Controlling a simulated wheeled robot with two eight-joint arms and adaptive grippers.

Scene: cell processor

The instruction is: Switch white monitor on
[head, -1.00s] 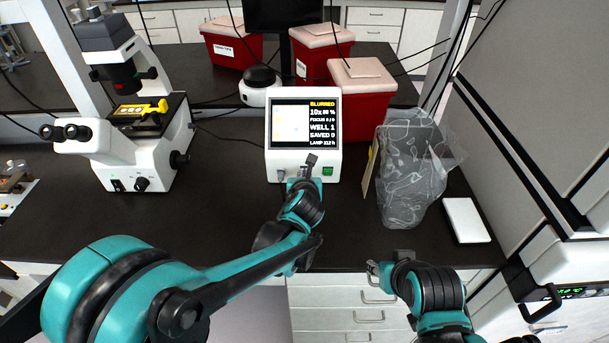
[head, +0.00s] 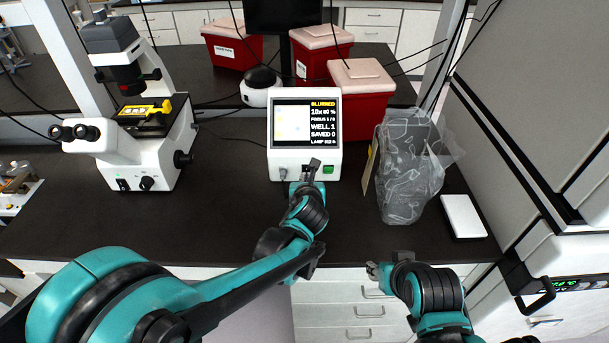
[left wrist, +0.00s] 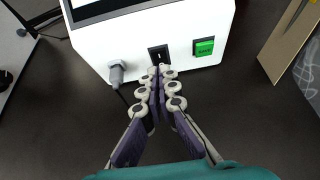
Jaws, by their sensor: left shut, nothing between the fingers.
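The white monitor (head: 279,163) stands upright in the middle of the bench in the head view. Its screen (head: 305,123) is lit with the word BLURRED and several lines of text. In the left wrist view its front (left wrist: 88,42) carries a black switch (left wrist: 157,54), a green button (left wrist: 204,46) and a grey plug. My left gripper (head: 313,164) is shut and empty, in front of the monitor's lower face. In the left wrist view its fingertips (left wrist: 164,70) are just below the black switch; contact cannot be told. My right gripper (head: 373,269) is at the bench's front edge.
A white microscope (head: 135,157) stands at the left. Red bins (head: 362,112) stand behind the monitor. A clear plastic bag (head: 406,185), a tan card (head: 369,168) and a white flat box (head: 464,216) are at the right. The bench between microscope and monitor is clear.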

